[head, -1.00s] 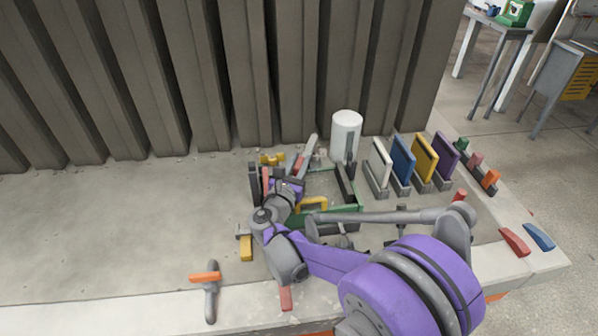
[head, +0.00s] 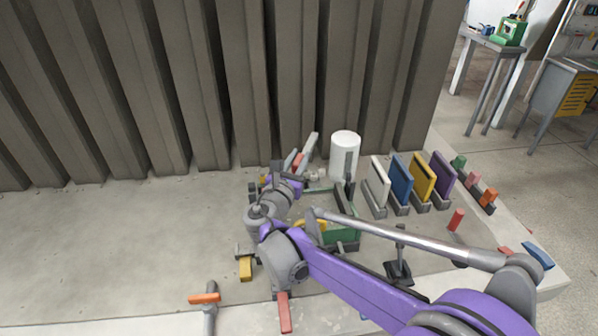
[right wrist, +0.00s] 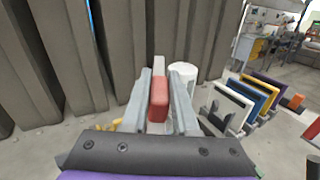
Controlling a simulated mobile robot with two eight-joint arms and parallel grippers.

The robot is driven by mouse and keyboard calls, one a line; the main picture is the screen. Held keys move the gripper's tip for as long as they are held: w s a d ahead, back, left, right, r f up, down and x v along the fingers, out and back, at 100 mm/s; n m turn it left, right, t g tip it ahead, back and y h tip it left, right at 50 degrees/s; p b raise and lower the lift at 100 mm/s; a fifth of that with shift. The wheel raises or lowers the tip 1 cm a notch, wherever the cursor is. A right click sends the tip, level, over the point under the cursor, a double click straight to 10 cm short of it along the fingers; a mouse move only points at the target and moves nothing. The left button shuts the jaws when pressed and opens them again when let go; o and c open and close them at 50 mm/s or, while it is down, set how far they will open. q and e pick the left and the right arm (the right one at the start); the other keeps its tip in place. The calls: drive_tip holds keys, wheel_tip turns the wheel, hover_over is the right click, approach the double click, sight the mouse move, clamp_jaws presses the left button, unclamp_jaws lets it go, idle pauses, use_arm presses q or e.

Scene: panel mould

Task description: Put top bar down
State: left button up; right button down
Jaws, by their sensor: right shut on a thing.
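My right gripper (head: 297,160) is shut on the red part of a pale bar (head: 310,143), which I take to be the top bar. In the right wrist view the red part sits between the two grey fingers (right wrist: 160,100), and the bar's pale end (right wrist: 159,68) reaches beyond them toward the ribbed wall. Whether the bar touches anything underneath cannot be told. My left gripper is not in view.
A green-edged frame (head: 342,238) lies beside my right arm, which hides part of it. A white cylinder (head: 345,150) stands right of the bar. Upright white, blue, yellow and purple panels (head: 402,180) stand further right. The ribbed wall (head: 240,80) rises behind. The slab's left is clear.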

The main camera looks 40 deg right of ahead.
sight(302, 156)
drive_tip(key=r, duration=0.1)
drive_tip(key=r+m+g, duration=0.1)
drive_tip(key=r+g, duration=0.1)
drive_tip(key=shift+w+d+r+h, duration=0.2)
drive_tip(key=shift+w+d+h, duration=0.1)
drive_tip(key=shift+d, duration=0.1)
drive_tip(key=g, duration=0.1)
drive_tip(key=r+m+g, duration=0.1)
drive_tip(key=shift+s+d+g+b, duration=0.2)
drive_tip(key=shift+g+b, duration=0.1)
drive_tip(key=shift+b, duration=0.1)
drive_tip(key=shift+s+f+m+g, duration=0.1)
drive_tip(key=shift+f+m+g, duration=0.1)
drive_tip(key=shift+m+g, duration=0.15)
wheel_tip(302, 156, down, 9)
drive_tip(key=shift+f+b, duration=0.1)
drive_tip(key=shift+b, duration=0.4)
drive_tip(key=shift+s, duration=0.1)
drive_tip(key=shift+f, duration=0.2)
drive_tip(key=c, duration=1.1)
unclamp_jaws()
drive_tip(key=shift+f, duration=0.1)
drive_tip(key=shift+c, duration=0.2)
drive_tip(key=o, duration=0.5)
drive_tip(key=shift+c, duration=0.2)
